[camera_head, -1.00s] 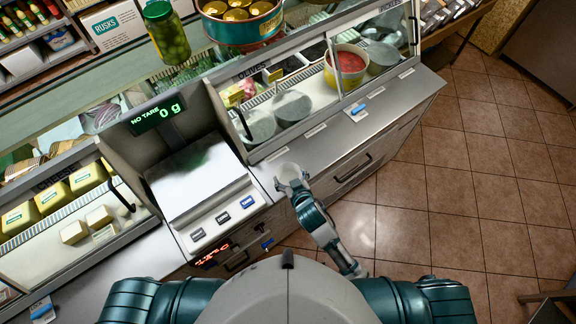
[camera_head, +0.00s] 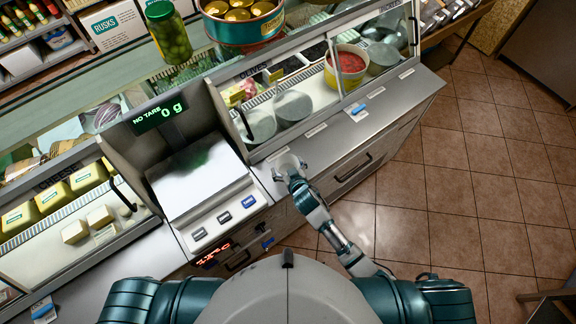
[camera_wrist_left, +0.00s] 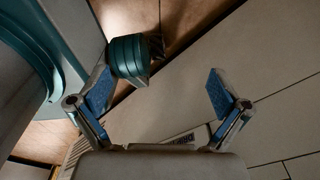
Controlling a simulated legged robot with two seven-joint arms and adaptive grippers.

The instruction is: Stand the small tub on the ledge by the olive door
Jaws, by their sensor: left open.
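The small tub (camera_head: 286,162) is a pale, round, clear-looking cup in the head view. It is over or on the grey ledge (camera_head: 318,150) in front of the olive door (camera_head: 262,112); I cannot tell whether its base touches. My right gripper (camera_head: 290,168) reaches in from below and appears closed around the tub; its fingers are small and partly merge with it. My left gripper (camera_wrist_left: 158,95) shows only in the left wrist view, its blue-padded fingers wide apart with nothing between them.
A scale (camera_head: 200,185) stands directly left of the tub. A jar of olives (camera_head: 169,35) and a tin of gold-lidded cans (camera_head: 243,25) stand on the case top. A blue-marked tag (camera_head: 357,108) lies farther right on the ledge. Tiled floor (camera_head: 460,190) is free at right.

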